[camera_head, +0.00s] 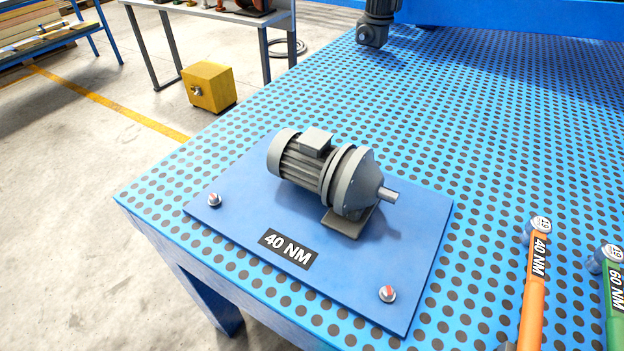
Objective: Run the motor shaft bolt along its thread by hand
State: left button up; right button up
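A grey motor (325,175) sits on a blue mounting plate (240,200) on the perforated blue table. Its shaft (388,194) points right from the conical front end. A label on the plate (287,249) reads 40 NM. One bolt (214,200) with a red mark on its head stands at the plate's left corner. Another bolt (387,293) with a red mark stands near the plate's front corner. The threads of both are hidden. Neither of my grippers shows in this view.
An orange wrench marked 40 NM (535,285) and a green one marked 60 NM (614,295) lie at the right.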

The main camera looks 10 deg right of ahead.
aim_at(387, 294)
jog(key=z, duration=1)
